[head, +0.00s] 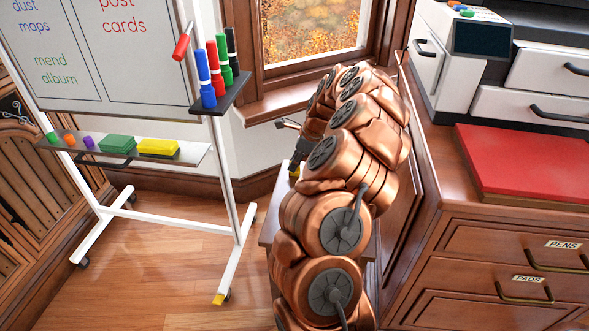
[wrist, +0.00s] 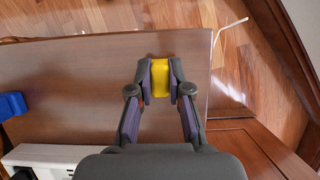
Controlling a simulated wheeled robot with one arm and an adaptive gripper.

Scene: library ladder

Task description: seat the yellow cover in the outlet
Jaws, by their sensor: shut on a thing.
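My gripper (wrist: 160,82) is shut on the yellow cover (wrist: 160,75), which sits between its two purple-padded fingers above a brown wooden top. In the head view a small bit of the yellow cover (head: 293,171) shows at my gripper (head: 295,166), mostly hidden behind my copper arm. A white block (wrist: 45,156) at the lower left of the wrist view looks like the outlet strip, apart from the cover. My gripper's body hides part of it, and its sockets cannot be made out clearly.
A blue object (wrist: 12,106) lies on the wooden top (wrist: 75,80) at the left. A thin pale cord (wrist: 231,30) shows beyond the top's right edge. A whiteboard stand (head: 228,200) is left of my arm, and a drawer cabinet (head: 480,235) is right.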

